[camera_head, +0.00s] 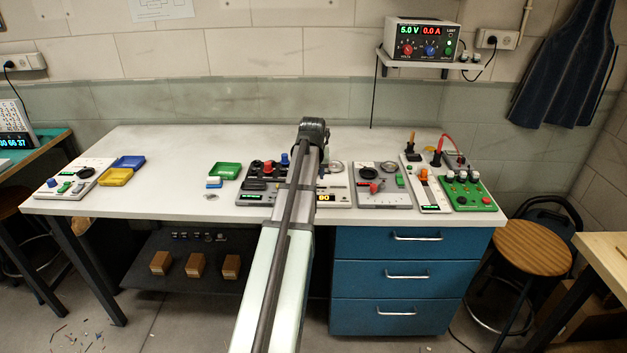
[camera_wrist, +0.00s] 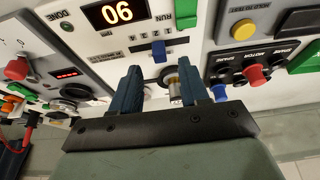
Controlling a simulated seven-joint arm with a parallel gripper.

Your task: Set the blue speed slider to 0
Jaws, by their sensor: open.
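A small blue slider cap (camera_wrist: 158,51) shows in the wrist view on a white panel (camera_wrist: 85,45), beside a printed scale whose small numbers I cannot read surely. The panel has an orange display (camera_wrist: 117,13) that seems to read 90, seen upside down, and a green RUN button (camera_wrist: 186,13). My gripper (camera_wrist: 158,68) is open, its two dark fingers apart over the panel. The cap shows just beyond the gap between the fingertips; I cannot tell if they touch anything.
A panel marked SPARE MOTOR, with a red knob (camera_wrist: 254,74) and a blue knob (camera_wrist: 218,91), lies close on the right in the wrist view. A grey panel (camera_head: 383,184) with a red knob stands right of my arm.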

